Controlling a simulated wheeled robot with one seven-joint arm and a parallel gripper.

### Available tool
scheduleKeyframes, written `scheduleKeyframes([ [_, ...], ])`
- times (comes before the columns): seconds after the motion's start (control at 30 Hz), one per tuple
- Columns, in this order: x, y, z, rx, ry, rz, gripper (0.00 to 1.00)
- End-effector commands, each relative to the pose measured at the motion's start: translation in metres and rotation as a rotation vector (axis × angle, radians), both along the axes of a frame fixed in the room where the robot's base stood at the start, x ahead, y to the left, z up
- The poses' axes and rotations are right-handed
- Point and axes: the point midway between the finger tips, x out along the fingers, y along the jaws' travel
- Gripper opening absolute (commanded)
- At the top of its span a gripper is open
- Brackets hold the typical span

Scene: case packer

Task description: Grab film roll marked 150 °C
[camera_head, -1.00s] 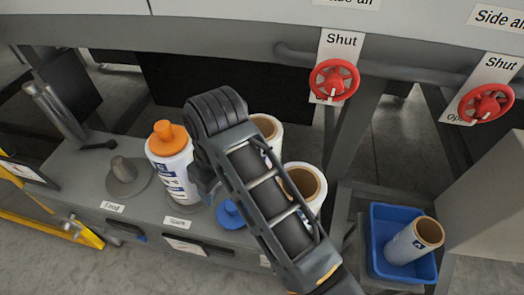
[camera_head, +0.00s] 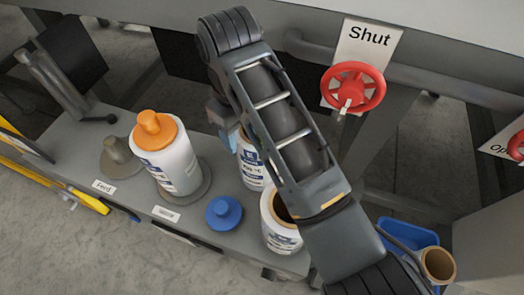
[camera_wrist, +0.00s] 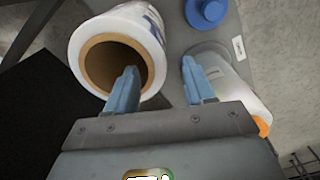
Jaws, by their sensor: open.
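A white film roll with a brown core (camera_wrist: 113,62) stands close to my gripper (camera_wrist: 160,82) in the wrist view. My gripper is open, one finger over the core mouth and the other outside the roll. This looks like the back roll (camera_head: 250,165) in the head view, partly behind my arm; its label shows a °C marking whose number I cannot read surely. Another roll (camera_head: 280,232) stands nearer the front, partly covered by my arm.
The grey bench (camera_head: 125,195) carries a blue knob (camera_head: 223,211) and a grey peg (camera_head: 118,150). A blue bin (camera_head: 405,232) holds another roll (camera_head: 437,264) at the right. A red handwheel (camera_head: 353,88) on the machine is close to my arm's right side.

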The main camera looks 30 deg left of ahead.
Motion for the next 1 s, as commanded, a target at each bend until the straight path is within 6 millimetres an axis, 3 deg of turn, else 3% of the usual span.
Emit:
scheduleKeyframes([
  [0.33, 0.001, -0.006, -0.044, -0.001, 0.001, -0.001, 0.53],
  [0.67, 0.002, -0.006, -0.052, 0.002, -0.001, -0.001, 0.53],
  [1.0, 0.001, -0.006, -0.051, 0.002, 0.000, -0.001, 0.22],
])
